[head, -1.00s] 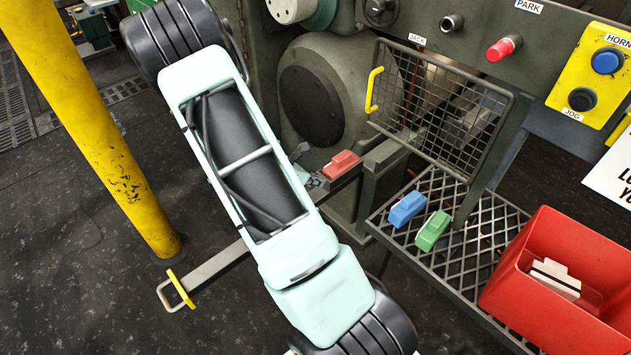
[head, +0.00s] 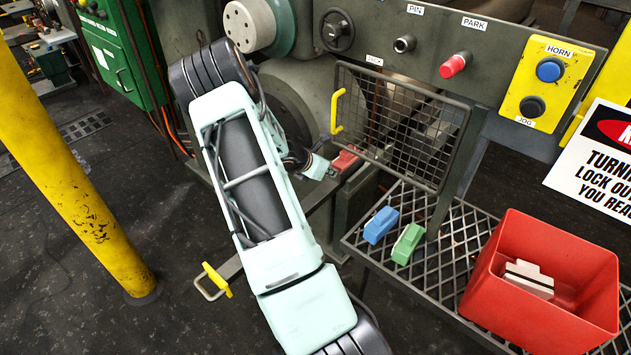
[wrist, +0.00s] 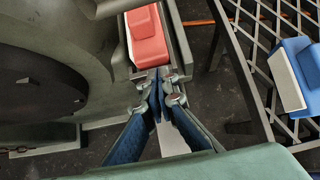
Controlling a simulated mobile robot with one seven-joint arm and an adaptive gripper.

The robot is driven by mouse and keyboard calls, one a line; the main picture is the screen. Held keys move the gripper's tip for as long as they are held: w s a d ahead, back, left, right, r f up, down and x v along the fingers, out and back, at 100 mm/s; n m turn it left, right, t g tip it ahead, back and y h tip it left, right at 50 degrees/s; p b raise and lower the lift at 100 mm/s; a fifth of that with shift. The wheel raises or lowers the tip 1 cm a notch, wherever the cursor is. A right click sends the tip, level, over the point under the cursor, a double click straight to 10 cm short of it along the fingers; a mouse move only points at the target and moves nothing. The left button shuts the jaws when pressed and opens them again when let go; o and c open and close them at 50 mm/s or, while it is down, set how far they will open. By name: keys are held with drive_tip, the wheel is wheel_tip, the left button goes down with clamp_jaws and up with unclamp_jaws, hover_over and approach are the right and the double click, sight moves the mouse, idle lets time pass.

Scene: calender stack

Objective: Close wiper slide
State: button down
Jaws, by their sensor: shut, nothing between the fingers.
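The wiper slide is a grey bar seen in the head view with a yellow handle (head: 217,279) at its outer lower-left end; my arm hides its middle. My gripper (head: 330,170) is shut and empty, low beside the red block. In the wrist view its fingertips (wrist: 158,84) are at the block's near end; I cannot tell whether they touch. A pale strip of bar (wrist: 172,138) shows beneath the fingers.
The mesh guard (head: 399,130) with its yellow handle stands right of my gripper. A grating shelf (head: 455,232) holds a blue block (head: 380,225), a green block (head: 408,243) and a red bin (head: 570,318). A yellow post (head: 75,175) stands left. Floor between post and slide is clear.

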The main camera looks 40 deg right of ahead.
sight(340, 164)
drive_tip(key=shift+w+d+p, duration=0.2)
drive_tip(key=shift+d+p, duration=0.4)
drive_tip(key=shift+d, duration=1.75)
